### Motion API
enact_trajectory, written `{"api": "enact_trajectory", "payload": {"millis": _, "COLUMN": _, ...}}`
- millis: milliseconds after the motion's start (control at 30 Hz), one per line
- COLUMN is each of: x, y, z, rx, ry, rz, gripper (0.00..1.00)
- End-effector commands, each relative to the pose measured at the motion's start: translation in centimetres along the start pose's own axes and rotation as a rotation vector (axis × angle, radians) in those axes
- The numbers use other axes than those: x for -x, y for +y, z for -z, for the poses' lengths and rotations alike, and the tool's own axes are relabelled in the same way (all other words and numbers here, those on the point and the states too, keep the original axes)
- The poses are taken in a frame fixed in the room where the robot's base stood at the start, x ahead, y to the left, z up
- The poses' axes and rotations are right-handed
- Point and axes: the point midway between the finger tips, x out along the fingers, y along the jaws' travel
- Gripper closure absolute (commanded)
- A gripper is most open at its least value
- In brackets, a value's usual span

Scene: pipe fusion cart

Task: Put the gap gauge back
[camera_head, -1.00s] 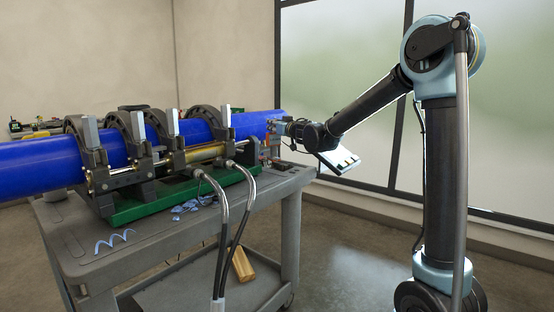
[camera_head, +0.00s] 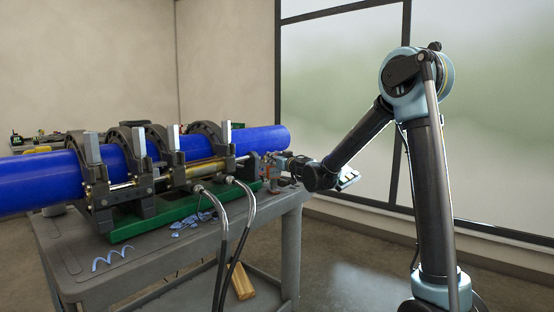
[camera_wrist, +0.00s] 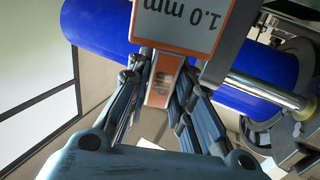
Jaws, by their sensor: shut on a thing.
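My gripper (camera_wrist: 160,92) is shut on that grip, with a finger on each side. In the head view my gripper (camera_head: 279,167) is at the right end of the cart, beside the pipe clamp machine; the gauge is too small there to make out clearly. The blue pipe (camera_head: 40,178) passes behind the gauge in the wrist view. The gauge's resting place cannot be made out.
The clamp machine on its green base (camera_head: 135,228) fills much of the grey cart top (camera_head: 75,262). Blue shavings (camera_head: 190,220) lie in front of it. Two hoses (camera_head: 250,215) hang over the front edge. A wooden block (camera_head: 242,282) is on the lower shelf. A window is behind my arm.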

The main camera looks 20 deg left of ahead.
Motion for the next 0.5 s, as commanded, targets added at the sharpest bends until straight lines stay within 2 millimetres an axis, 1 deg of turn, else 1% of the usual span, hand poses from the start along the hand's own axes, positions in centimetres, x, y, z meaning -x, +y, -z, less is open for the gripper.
{"api": "enact_trajectory", "payload": {"millis": 133, "x": 0.0, "y": 0.02, "z": -0.33, "rx": 0.0, "ry": 0.0, "rz": 0.0, "gripper": 1.0}}
{"api": "enact_trajectory", "payload": {"millis": 167, "x": 0.01, "y": 0.02, "z": -0.31, "rx": 0.0, "ry": 0.0, "rz": 0.0, "gripper": 0.73}}
{"api": "enact_trajectory", "payload": {"millis": 200, "x": 0.01, "y": 0.03, "z": -0.3, "rx": 0.0, "ry": 0.0, "rz": 0.0, "gripper": 0.64}}
{"api": "enact_trajectory", "payload": {"millis": 233, "x": 0.01, "y": 0.03, "z": -0.29, "rx": 0.0, "ry": 0.0, "rz": 0.0, "gripper": 0.59}}
{"api": "enact_trajectory", "payload": {"millis": 500, "x": 0.01, "y": 0.05, "z": -0.27, "rx": 0.0, "ry": 0.0, "rz": -0.001, "gripper": 0.59}}
